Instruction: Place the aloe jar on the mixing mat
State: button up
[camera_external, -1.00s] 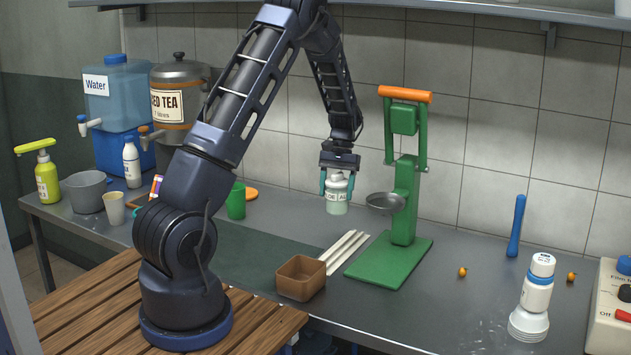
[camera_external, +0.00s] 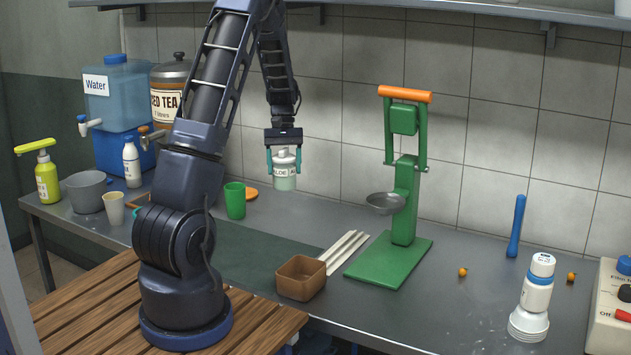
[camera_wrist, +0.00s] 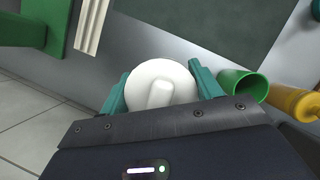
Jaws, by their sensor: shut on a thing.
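The aloe jar (camera_external: 285,172) is pale green with a white lid and a label reading "ALOE". My gripper (camera_external: 284,160) is shut on it and holds it upright in the air above the back of the counter. In the wrist view the jar's white lid (camera_wrist: 161,84) sits between the teal fingers of my gripper (camera_wrist: 162,90). The mixing mat seems to be the dark green flat mat (camera_external: 255,258) on the counter, below and in front of the jar; my arm hides its left part. The mat also shows at the top right of the wrist view (camera_wrist: 215,25).
A green cup (camera_external: 235,200) stands left of the jar. A brown box (camera_external: 301,279) and pale sticks (camera_external: 345,250) lie at the mat's right side. The green press (camera_external: 405,200) with its metal bowl (camera_external: 386,203) stands further right. The mat's visible surface is clear.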

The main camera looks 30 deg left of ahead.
jog(key=s+a+r+n+t+h, duration=0.1)
jog(key=s+a+r+n, duration=0.25)
jog(key=s, duration=0.25)
jog(key=s+a+r+n+t, duration=0.2)
jog(key=s+a+n, duration=0.2)
jog(key=s, duration=0.3)
jog(key=s+a+r+n+t+h, duration=0.1)
jog(key=s+a+r+n, duration=0.25)
jog(key=s, duration=0.25)
jog(key=shift+n, duration=0.4)
notch_tip(320, 180, down, 20)
jog(key=shift+w+a+f, duration=0.1)
jog(key=shift+f, duration=0.1)
jog(key=o, duration=1.3)
jog(key=v, duration=1.2)
